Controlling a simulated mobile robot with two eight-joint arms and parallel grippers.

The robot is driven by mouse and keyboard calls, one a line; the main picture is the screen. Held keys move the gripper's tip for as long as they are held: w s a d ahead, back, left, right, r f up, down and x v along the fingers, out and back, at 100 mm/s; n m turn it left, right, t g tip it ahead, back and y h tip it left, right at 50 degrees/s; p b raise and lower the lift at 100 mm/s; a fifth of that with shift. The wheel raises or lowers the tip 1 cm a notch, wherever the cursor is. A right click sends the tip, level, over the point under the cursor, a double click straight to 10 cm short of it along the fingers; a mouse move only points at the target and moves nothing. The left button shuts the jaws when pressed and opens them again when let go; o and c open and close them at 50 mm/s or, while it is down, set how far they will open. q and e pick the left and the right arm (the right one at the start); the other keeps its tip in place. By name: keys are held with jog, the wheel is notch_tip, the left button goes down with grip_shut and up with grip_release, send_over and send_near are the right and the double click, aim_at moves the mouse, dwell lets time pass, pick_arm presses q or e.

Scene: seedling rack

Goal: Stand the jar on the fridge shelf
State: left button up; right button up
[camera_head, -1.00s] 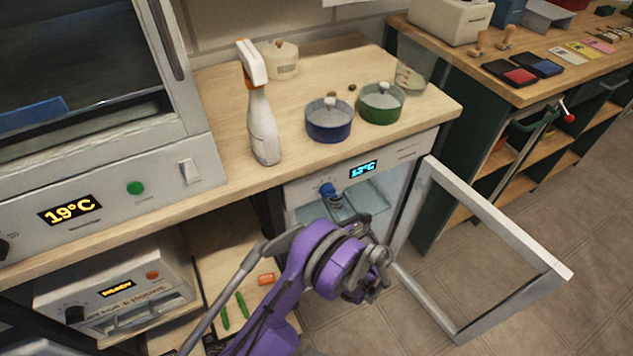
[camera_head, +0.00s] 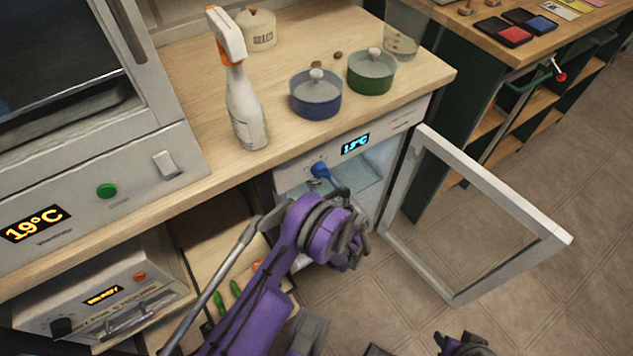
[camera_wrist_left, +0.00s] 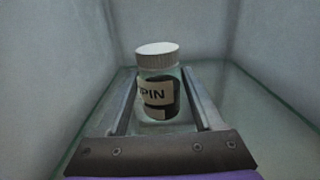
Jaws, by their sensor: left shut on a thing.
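The jar (camera_wrist_left: 160,85) is a small clear jar with a white lid, dark contents and a pale label reading "PIN". In the left wrist view it stands upright between the fingers of my left gripper (camera_wrist_left: 157,98), which is shut on it. The glass fridge shelf (camera_wrist_left: 235,105) lies under and around it; I cannot tell whether the jar's base touches it. In the head view the open fridge (camera_head: 368,185) is below the counter, and my purple left arm reaches into its front, hiding the jar and gripper. A dark part of my right arm shows at the bottom edge; its fingers are unclear.
The fridge door (camera_head: 490,205) stands open to the right. Pale fridge walls (camera_wrist_left: 270,50) are close on both sides. On the counter above are a spray bottle (camera_head: 245,110), a blue pot (camera_head: 316,98) and a green pot (camera_head: 371,75). An appliance (camera_head: 110,290) stands lower left.

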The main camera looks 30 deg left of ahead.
aim_at(318, 185)
pick_arm(q)
jog(key=shift+f+b, duration=0.35)
jog(key=shift+f, duration=1.1)
jog(key=shift+f, duration=0.1)
jog(key=shift+f, duration=0.1)
jog(key=o, duration=1.5)
jog(key=shift+d+r, duration=0.15)
jog(key=shift+r, duration=0.05)
jog(key=p+v, duration=0.2)
jog(key=v, duration=0.9)
jog(key=shift+s+d, duration=0.25)
jog(key=shift+d, duration=0.05)
